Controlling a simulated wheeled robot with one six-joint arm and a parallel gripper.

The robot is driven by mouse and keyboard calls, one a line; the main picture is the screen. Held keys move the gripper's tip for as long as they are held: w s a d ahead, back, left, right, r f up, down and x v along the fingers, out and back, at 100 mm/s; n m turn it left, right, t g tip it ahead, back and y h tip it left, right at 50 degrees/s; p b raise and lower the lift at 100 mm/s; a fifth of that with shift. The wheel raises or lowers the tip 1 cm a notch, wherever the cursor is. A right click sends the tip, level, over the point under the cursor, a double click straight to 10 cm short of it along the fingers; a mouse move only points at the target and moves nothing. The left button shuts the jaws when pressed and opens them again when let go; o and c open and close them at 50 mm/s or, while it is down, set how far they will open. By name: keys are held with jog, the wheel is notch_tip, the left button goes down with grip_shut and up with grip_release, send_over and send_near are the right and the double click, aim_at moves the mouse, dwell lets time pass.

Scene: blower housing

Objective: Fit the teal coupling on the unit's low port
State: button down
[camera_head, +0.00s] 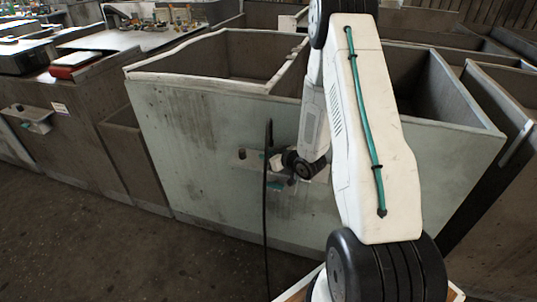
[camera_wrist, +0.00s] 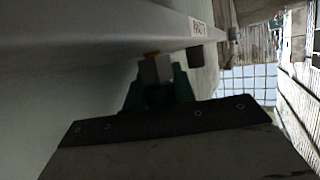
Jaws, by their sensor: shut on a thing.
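My gripper (camera_wrist: 157,88) is shut on a small pale grey block-shaped piece (camera_wrist: 156,71) with a yellowish top. Dark green parts flank this piece; they look like the fingers. I cannot tell whether the held piece is part of the teal coupling. In the head view my gripper (camera_head: 287,163) is at the unit's front face (camera_head: 195,125), close to a small ledge, partly hidden by my arm. A small teal spot (camera_head: 241,154) shows at the ledge's left. In the wrist view a dark stub (camera_wrist: 196,55) hangs under the ledge; I cannot confirm it as the low port.
The ledge (camera_wrist: 110,40) with a white label (camera_wrist: 197,27) runs above the gripper, along the pale wall. A black cable (camera_head: 266,215) hangs down the unit's face left of my arm. The floor (camera_head: 90,235) in front is clear.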

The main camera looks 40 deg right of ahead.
jog(key=shift+f, duration=0.1)
jog(key=c, duration=1.1)
grip_release()
jog(key=shift+o, duration=0.2)
jog(key=v, duration=0.7)
jog(key=shift+s, duration=0.4)
jog(key=shift+w, duration=0.1)
